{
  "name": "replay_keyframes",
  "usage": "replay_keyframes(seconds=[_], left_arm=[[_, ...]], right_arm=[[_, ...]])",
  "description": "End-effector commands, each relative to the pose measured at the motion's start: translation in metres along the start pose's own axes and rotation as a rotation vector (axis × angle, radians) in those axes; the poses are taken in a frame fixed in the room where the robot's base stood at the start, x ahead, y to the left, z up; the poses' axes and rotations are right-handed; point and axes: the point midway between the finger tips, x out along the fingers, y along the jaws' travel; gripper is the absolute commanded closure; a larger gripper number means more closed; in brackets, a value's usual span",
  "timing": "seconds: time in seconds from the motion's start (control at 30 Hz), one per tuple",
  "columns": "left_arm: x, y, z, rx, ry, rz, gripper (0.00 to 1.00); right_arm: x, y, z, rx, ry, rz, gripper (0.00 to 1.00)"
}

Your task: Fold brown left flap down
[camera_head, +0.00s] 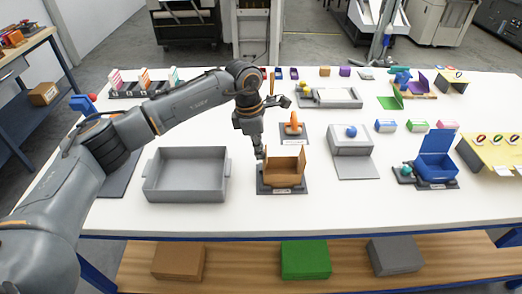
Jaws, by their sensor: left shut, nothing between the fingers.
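The brown box (285,178) stands open on a dark base plate near the front middle of the white table. Its upper edges and flaps are small in this view, and the exact angle of the left flap is hard to tell. My left gripper (259,154) points down at the box's upper left edge, with its fingers shut and nothing between them. Whether the fingertips touch the flap cannot be told. My right gripper is not in view.
A grey tray (187,197) stands close on the left of the box. An orange object (293,123) on a dark plate is just behind. A grey box (349,141) and a blue open box (436,167) stand to the right. The table front is clear.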

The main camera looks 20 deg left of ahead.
Motion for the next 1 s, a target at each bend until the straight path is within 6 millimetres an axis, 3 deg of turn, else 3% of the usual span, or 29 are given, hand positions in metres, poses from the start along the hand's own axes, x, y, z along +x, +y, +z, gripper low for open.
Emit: replay_keyframes(seconds=[1.0], left_arm=[[0.005, 0.000, 0.011, 0.000, 0.000, 0.000, 1.00]], right_arm=[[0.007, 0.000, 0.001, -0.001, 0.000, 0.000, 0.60]])
